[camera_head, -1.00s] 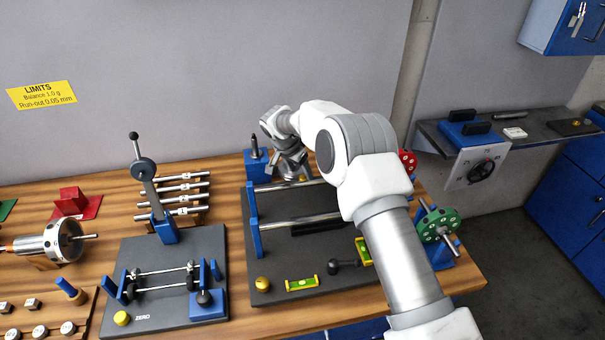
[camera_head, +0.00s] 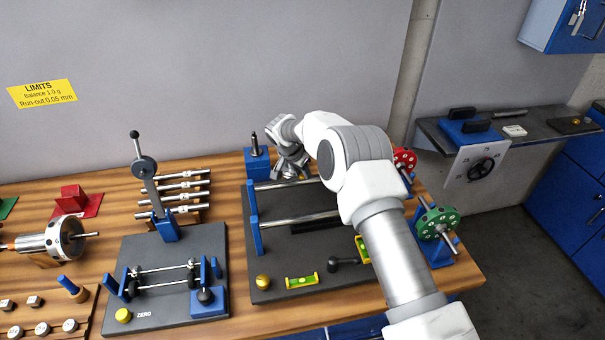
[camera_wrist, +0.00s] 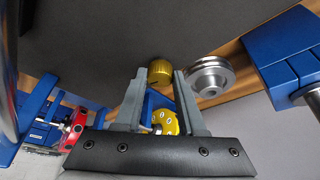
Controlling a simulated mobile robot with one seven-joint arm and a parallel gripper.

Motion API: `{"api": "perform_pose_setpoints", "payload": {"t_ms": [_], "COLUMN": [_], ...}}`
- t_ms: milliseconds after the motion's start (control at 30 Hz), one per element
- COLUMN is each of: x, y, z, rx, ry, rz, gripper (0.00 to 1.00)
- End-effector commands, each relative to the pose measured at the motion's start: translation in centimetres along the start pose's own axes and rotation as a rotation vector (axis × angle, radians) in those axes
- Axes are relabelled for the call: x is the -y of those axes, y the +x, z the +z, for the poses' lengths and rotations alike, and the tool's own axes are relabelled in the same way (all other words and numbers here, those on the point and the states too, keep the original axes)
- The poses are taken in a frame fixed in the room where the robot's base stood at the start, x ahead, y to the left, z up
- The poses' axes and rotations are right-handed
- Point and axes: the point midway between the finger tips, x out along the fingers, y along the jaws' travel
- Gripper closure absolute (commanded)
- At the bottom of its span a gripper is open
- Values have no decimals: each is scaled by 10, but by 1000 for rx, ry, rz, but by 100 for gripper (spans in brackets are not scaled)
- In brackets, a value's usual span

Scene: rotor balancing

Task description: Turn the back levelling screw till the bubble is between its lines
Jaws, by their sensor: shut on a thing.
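The back levelling screw is a knurled brass knob (camera_wrist: 160,72), seen between my fingertips in the wrist view. My gripper (camera_wrist: 159,76) is shut on it. In the head view my gripper (camera_head: 291,172) is at the back of the dark baseplate (camera_head: 279,258), and the knob is mostly hidden there. One yellow-green level vial (camera_head: 302,282) lies along the plate's front edge. Another vial (camera_head: 361,250) on the right is partly covered by my arm. The bubbles are too small to place against their lines. A second brass screw (camera_head: 263,282) is at the front left corner.
Two steel rails (camera_head: 300,221) cross the plate. A blue block with a dark post (camera_head: 256,162) stands left of my gripper. A silver grooved wheel (camera_wrist: 211,76) is beside the knob. Red (camera_head: 405,159) and green (camera_head: 437,222) discs stand at the right.

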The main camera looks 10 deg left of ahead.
Motion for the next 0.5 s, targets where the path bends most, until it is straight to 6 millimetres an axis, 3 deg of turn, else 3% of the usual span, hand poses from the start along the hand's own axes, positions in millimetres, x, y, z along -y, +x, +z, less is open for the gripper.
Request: {"api": "perform_pose_setpoints", "payload": {"t_ms": [500], "x": [-1], "y": [2], "z": [1], "rx": [0], "ry": [-62], "rz": [-27], "gripper": [100]}}
